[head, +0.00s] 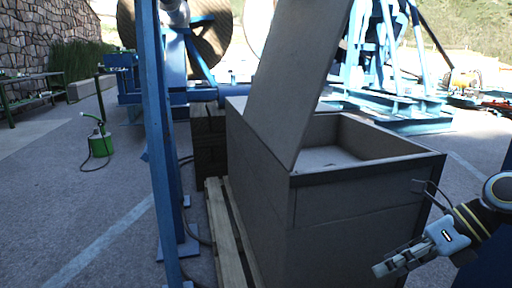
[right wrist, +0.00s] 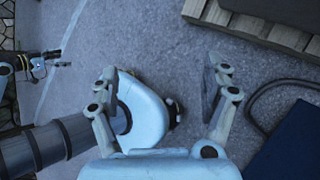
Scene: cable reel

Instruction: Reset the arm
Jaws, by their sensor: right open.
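My right gripper (head: 382,268) is at the lower right of the head view, beside the front right of a grey box and apart from it. In the right wrist view the right gripper (right wrist: 162,88) has its two fingers wide apart with nothing held. Pale and grey parts, which look like my own body, show behind and beside the fingers. My left gripper does not show in the head view. A small dark gripper (right wrist: 42,64) at the far left of the right wrist view looks like my left one, too small to read its jaws.
The grey box (head: 362,222) with a raised lid (head: 294,75) stands on a wooden pallet (head: 223,225). A blue post (head: 163,140) rises left of it. A green sprayer (head: 101,143) stands on the ground. Large reels (head: 205,45) on blue frames are behind. Open paving lies left.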

